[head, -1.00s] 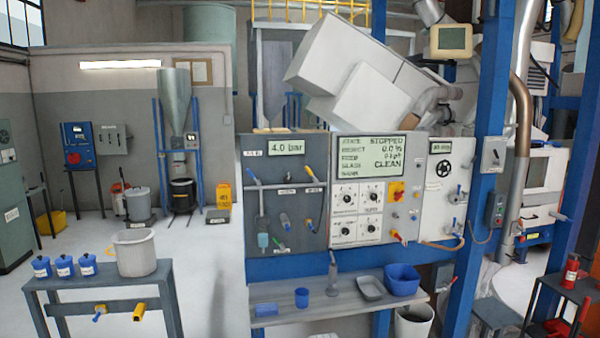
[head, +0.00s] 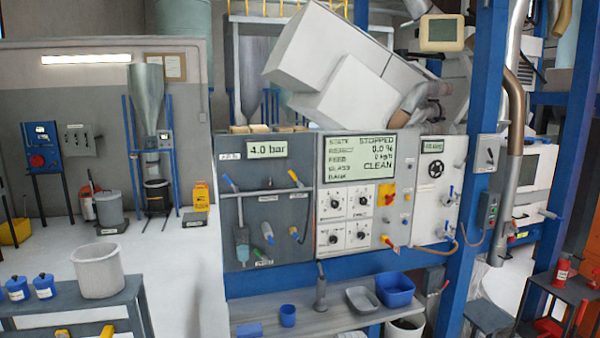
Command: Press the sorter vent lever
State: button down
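The sorter control panel (head: 371,215) stands in the middle of the head view, with dials and a display (head: 361,158) reading STOPPED and CLEAN. Left of it, a grey panel (head: 270,205) has a 4.0 bar readout, a blue-handled lever (head: 230,183) and an orange-handled lever (head: 296,179). A white panel (head: 428,205) further right carries small blue handles (head: 450,195). The labels are too small to read, so I cannot tell which is the vent lever. My gripper is not in view.
A shelf (head: 340,318) below the panels holds a blue bin (head: 395,289), a grey tray (head: 361,299) and a blue cup (head: 287,316). A blue post (head: 483,130) stands at right. A bench (head: 125,298) with a pale bucket (head: 98,271) stands at left. Floor between bench and panels is clear.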

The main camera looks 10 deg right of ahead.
aim_at(299, 182)
jog(key=z, duration=0.25)
jog(key=i, duration=1.5)
jog(key=u, duration=0.6)
